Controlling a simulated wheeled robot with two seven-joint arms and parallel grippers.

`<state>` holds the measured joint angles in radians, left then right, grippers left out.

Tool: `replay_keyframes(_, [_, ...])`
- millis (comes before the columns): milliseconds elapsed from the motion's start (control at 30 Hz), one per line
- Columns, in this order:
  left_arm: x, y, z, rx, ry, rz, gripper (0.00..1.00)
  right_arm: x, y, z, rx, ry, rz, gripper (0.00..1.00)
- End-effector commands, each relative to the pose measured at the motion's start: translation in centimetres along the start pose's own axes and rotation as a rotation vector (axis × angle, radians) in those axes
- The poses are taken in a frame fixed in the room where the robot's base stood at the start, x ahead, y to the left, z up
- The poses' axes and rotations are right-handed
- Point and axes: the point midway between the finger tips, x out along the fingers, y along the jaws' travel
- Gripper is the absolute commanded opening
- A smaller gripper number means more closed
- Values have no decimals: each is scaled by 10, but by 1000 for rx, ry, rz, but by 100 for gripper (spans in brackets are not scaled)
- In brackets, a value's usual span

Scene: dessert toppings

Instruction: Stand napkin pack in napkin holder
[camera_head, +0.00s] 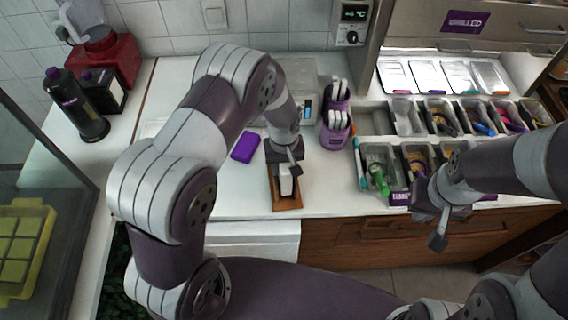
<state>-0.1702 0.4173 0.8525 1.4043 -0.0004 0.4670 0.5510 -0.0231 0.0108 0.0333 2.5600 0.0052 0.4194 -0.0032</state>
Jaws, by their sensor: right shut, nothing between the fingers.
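A white block, apparently the napkin pack (286,182), is upright at a brown wooden piece that looks like the napkin holder (287,205), near the counter's front edge. My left gripper (290,168) points down right at the top of the white pack. Its fingers are small and partly hidden, so I cannot tell whether they grip the pack. I also cannot tell whether the pack rests on the holder's base. My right gripper (438,228) is shut and empty, in front of the counter at the right, well away from the pack.
A purple flat item (245,147) lies left of my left gripper. Purple cups (335,137) with white-handled utensils stand to its right. A topping rack (378,152) with several bins fills the right side. Dark bottles (75,105) and a red appliance (112,62) stand at the left.

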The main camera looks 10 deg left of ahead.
Motion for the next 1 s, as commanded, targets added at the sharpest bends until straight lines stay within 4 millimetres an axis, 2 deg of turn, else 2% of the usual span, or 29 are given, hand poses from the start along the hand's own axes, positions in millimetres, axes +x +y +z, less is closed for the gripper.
replay_keyframes(100, [-1, 0, 0, 0, 0, 0, 6, 0, 0, 0, 0, 0, 0, 0])
replay_keyframes(133, [-1, 0, 0, 0, 0, 0, 46, 0, 0, 0, 0, 0, 0, 0])
replay_keyframes(200, [-1, 0, 0, 0, 0, 0, 66, 0, 0, 0, 0, 0, 0, 0])
replay_keyframes(467, [-1, 0, 0, 0, 0, 0, 66, 0, 0, 0, 0, 0, 0, 0])
replay_keyframes(567, [-8, 0, -1, 0, 2, 1, 66, 2, 0, 0, 0, 0, 0, 0])
replay_keyframes(667, [-28, 1, -1, 0, 5, 3, 66, 8, 0, 1, 0, 0, 0, 0])
replay_keyframes(900, [-92, 1, -1, 0, 4, 2, 66, 21, 0, 3, 0, 0, 0, 0])
replay_keyframes(1000, [-112, 1, -1, 0, 3, 2, 66, 24, 0, 3, 0, 0, 0, 0])
